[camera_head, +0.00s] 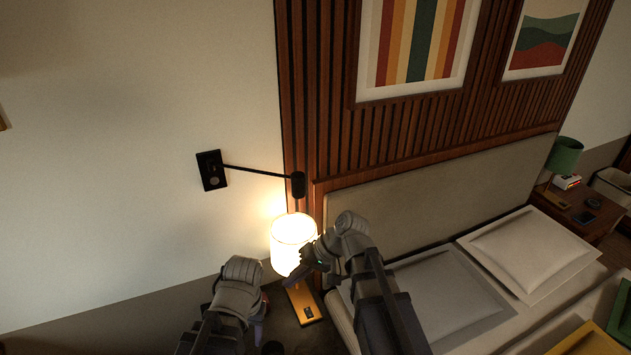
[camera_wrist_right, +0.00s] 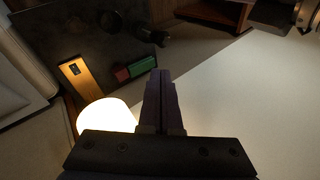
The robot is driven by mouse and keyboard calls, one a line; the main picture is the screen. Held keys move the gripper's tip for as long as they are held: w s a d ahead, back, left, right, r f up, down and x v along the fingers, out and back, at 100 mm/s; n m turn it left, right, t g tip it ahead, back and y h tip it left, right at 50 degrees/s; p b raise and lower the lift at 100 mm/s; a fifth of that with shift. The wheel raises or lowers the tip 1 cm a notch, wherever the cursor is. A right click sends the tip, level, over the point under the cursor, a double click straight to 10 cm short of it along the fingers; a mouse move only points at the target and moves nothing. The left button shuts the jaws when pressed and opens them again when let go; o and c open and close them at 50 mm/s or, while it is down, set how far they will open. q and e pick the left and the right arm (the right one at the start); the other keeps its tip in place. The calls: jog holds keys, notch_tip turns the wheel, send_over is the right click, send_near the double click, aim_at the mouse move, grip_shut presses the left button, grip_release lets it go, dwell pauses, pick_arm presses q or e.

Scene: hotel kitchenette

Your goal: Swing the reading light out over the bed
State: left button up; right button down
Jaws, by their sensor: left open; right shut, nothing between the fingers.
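The reading light is a black wall plate (camera_head: 212,171) with a thin dark arm running right to a small black lamp head (camera_head: 298,185). The head hangs beside the slatted panel, above the table lamp and left of the bed's headboard. My right gripper (camera_head: 303,268) is below the lamp head, overlapping the lit table lamp's shade (camera_head: 291,240) in the head view. Its fingers (camera_wrist_right: 164,90) are shut and empty in the right wrist view. My left gripper (camera_head: 262,322) is low, left of the table lamp, and open; its fingertips are hard to make out. The reading light is not identifiable in the wrist view.
The table lamp's wooden base (camera_wrist_right: 77,72) stands on a dark nightstand, with a red box (camera_wrist_right: 121,74) and green box (camera_wrist_right: 142,66) nearby. The bed has a padded headboard (camera_head: 440,208) and pillows (camera_head: 530,250). The wall left of the plate is clear.

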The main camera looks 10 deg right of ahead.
jog(key=w+d+r+m+t+y, duration=0.35)
jog(key=w+d+r+t, duration=0.2)
jog(key=d+r, duration=0.4)
jog(key=w+d+r+m+t+y, duration=0.35)
jog(key=w+d+r+t, duration=0.2)
jog(key=d+r, duration=0.4)
jog(key=w+a+f+h, duration=0.1)
jog(key=w+a, duration=0.3)
jog(key=a, duration=0.5)
jog(key=shift+w+a+f, duration=0.35)
jog(key=shift+s, duration=0.1)
